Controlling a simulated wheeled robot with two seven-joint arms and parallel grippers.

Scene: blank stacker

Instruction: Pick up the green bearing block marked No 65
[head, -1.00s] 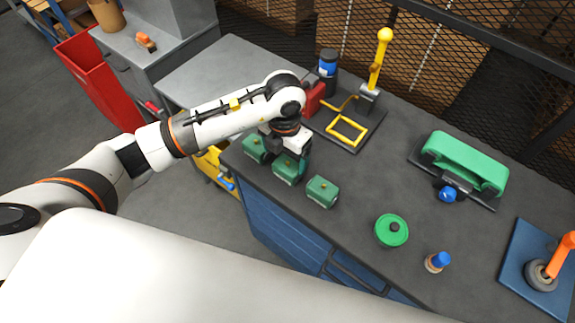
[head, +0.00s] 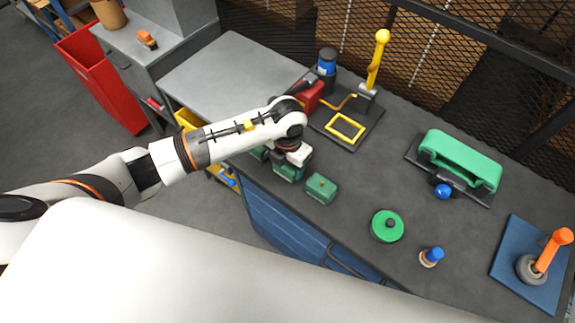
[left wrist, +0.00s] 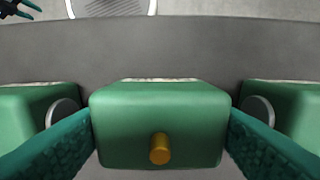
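Several green bearing blocks stand in a row along the near-left edge of the dark bench. My left gripper (head: 289,166) is down over the middle block (head: 287,173) and partly hides it and the block (head: 258,153) on its left. A third block (head: 321,188) stands clear on the right. In the left wrist view, the middle block (left wrist: 160,118) has a brass peg and lies between my two teal fingers (left wrist: 160,135). The fingers are close against its sides; I cannot tell whether they grip it. No number is readable. My right gripper is out of view.
Neighbouring blocks (left wrist: 35,112) sit just outside both fingers. A green round lid (head: 387,226), a blue-topped stamp (head: 431,256) and a green belt unit (head: 460,161) stand to the right. A yellow-handled press (head: 374,75) is behind. The bench middle is clear.

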